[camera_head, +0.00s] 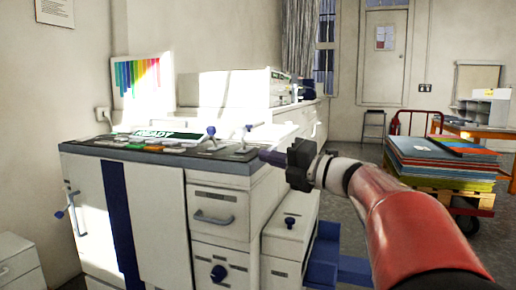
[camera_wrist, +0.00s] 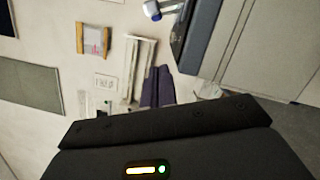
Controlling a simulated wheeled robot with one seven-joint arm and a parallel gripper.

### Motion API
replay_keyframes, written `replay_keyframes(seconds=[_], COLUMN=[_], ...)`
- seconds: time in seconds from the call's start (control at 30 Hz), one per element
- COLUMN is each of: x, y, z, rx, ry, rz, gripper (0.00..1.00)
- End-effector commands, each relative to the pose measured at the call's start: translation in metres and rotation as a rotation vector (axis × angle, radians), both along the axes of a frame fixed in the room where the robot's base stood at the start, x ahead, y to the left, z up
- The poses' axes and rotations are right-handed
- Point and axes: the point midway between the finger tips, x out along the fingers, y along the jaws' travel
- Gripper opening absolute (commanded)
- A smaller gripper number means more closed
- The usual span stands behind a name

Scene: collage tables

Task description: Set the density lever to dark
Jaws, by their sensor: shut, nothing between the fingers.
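A white and grey machine (camera_head: 150,205) with a dark control panel on top stands in the head view. Two small levers with blue knobs rise from the panel: one left (camera_head: 210,131) and one right (camera_head: 248,128). I cannot read which one is the density lever or any dark mark. My gripper (camera_head: 264,156) is shut and empty, its dark fingers close to the panel's right edge, below and right of the right lever. I cannot tell whether they touch the edge. In the wrist view my gripper (camera_wrist: 158,72) shows shut fingers, and a blue-knobbed lever (camera_wrist: 152,9) is at the top edge.
A green READY display (camera_head: 165,135) stands on the panel. Another blue-knobbed handle (camera_head: 62,212) is on the machine's left side. A low cabinet (camera_head: 289,230) stands right of the machine. A red cart with stacked coloured sheets (camera_head: 440,158) is farther right.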

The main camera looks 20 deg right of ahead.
Motion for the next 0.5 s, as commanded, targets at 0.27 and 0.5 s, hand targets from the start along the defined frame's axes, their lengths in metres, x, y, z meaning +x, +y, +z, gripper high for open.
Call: replay_keyframes(seconds=[0.27,0.5], x=[0.040,0.077], y=[0.037,0.055], z=[0.006,0.016], rx=[0.001,0.000], ry=[0.003,0.000], rz=[0.005,-0.002], gripper=[0.00,0.00])
